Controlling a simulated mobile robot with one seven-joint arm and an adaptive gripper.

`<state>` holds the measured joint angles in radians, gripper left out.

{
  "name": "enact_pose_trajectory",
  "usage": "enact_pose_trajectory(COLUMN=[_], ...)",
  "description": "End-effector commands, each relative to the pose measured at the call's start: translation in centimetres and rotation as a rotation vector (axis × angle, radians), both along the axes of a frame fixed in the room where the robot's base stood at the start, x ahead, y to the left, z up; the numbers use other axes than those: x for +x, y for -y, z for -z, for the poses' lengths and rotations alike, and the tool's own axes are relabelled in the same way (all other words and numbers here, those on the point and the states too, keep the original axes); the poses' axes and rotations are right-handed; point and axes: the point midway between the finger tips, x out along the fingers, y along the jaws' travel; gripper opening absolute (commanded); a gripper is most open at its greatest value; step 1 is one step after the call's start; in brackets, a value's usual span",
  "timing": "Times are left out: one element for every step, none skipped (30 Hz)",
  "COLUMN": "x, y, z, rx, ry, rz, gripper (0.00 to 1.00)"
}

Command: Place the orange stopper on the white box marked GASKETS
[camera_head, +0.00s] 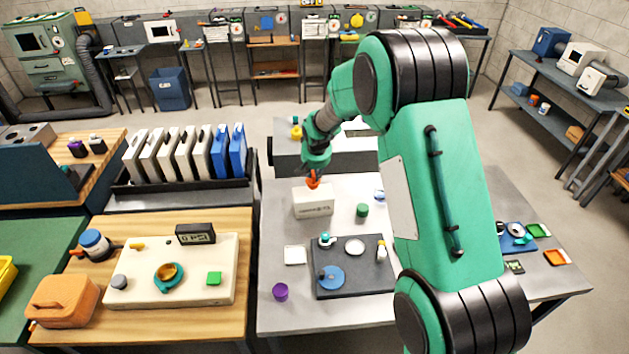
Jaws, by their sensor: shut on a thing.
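The white box (315,207) stands on the grey table, with small dark lettering on its front that is too small to read surely. The orange stopper (313,181) is at the top of the white box, near the middle of its upper face. I cannot tell whether it touches the box or hangs just above it. My gripper (314,175) points down over the box and is shut on the orange stopper. The fingertips are small and partly hidden here.
A green cylinder (362,210) stands right of the box, and a white square dish (295,255) lies in front. A dark tray (340,285) holds several small parts. A purple cup (280,291) stands at front left. My arm hides part of the table's right side.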

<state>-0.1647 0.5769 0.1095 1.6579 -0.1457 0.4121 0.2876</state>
Motion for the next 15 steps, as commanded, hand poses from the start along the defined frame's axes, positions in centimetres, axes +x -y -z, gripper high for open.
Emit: enact_pose_trajectory(x=[0.1, 0.2, 0.2, 0.2, 0.2, 0.2, 0.2, 0.1, 0.1, 0.1, 0.1, 0.1, 0.1, 0.1, 0.1], y=[0.0, 0.0, 0.0, 0.0, 0.0, 0.0, 0.0, 0.0, 0.0, 0.0, 0.0, 0.0, 0.0, 0.0, 0.0], z=[0.0, 0.0, 0.0, 0.0, 0.0, 0.0, 0.0, 0.0, 0.0, 0.0, 0.1, 0.2, 0.4, 0.6, 1.0], rx=[0.0, 0.0, 0.0, 0.0, 0.0, 0.0, 0.0, 0.0, 0.0, 0.0, 0.0, 0.0, 0.0, 0.0, 0.0], ry=[0.0, 0.0, 0.0, 0.0, 0.0, 0.0, 0.0, 0.0, 0.0, 0.0, 0.0, 0.0, 0.0, 0.0, -0.001], rz=[0.0, 0.0, 0.0, 0.0, 0.0, 0.0, 0.0, 0.0, 0.0, 0.0, 0.0, -0.001, -0.001, -0.001, -0.001], gripper=[0.0, 0.0, 0.0, 0.0, 0.0, 0.0, 0.0, 0.0, 0.0, 0.0, 0.0, 0.0, 0.0, 0.0, 0.0])
